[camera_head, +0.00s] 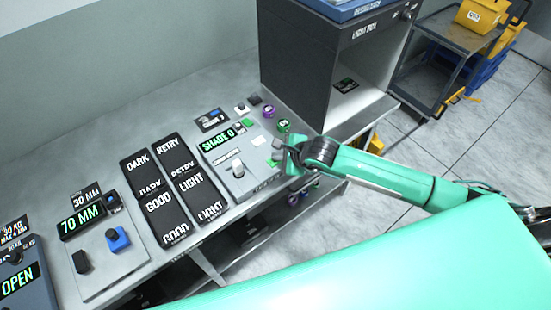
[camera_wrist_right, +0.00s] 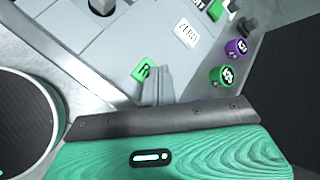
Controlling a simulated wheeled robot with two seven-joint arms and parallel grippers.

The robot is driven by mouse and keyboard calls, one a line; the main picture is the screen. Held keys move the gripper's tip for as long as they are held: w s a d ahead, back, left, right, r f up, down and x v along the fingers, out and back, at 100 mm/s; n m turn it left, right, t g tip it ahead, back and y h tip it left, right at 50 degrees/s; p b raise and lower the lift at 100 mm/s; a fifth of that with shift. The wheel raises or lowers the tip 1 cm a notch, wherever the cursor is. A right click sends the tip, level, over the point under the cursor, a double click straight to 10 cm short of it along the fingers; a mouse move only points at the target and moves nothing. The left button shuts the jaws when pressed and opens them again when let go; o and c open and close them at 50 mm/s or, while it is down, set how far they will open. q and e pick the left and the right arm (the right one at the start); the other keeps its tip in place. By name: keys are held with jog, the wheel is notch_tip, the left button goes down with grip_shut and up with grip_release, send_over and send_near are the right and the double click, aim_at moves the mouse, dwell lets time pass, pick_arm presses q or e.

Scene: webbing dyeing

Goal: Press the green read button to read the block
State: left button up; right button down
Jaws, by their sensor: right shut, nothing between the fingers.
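The shade reader (camera_head: 230,165), a pale console with a lit "SHADE 0" display (camera_head: 218,140), stands on the bench. A small green button (camera_wrist_right: 143,70) with a pale letter on it is on its panel in the right wrist view. My right gripper (camera_head: 283,158) is at the console's right edge, shut and empty. In the right wrist view its fingertips (camera_wrist_right: 158,72) are right beside the green button; I cannot tell whether they touch it. I cannot make out a block in the reader. My left gripper is not in view.
A purple knob (camera_head: 268,111) and a green knob (camera_head: 283,125) stand close to the right gripper. The dark light box (camera_head: 300,75) rises behind them. Black labelled panels (camera_head: 160,215) lie left of the reader. Open floor is at the right.

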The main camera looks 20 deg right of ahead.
dwell(0.4)
jog(key=shift+r, duration=0.85)
jog(key=shift+r+p, duration=0.1)
jog(key=shift+p, duration=0.2)
jog(key=shift+r+p, duration=1)
jog(key=shift+r, duration=1.4)
